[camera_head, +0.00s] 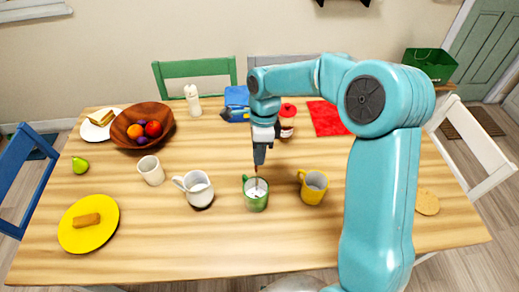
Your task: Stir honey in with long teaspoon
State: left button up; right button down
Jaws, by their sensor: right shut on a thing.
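My right gripper (258,165) points down over a green mug (249,200) near the middle of the table. It is shut on the long teaspoon (256,181), a thin stick whose lower part reaches into the mug. The mug stands upright with something whitish inside. The spoon's tip is hidden in the mug. My left gripper is not in view.
A yellow mug (313,188) is close on the right, a white mug (198,188) and a beige cup (150,170) on the left. The front middle of the table is clear.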

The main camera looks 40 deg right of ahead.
aim_at(256, 176)
jog(key=shift+b+x, duration=1.75)
jog(key=shift+x, duration=0.9)
jog(key=shift+a, duration=0.15)
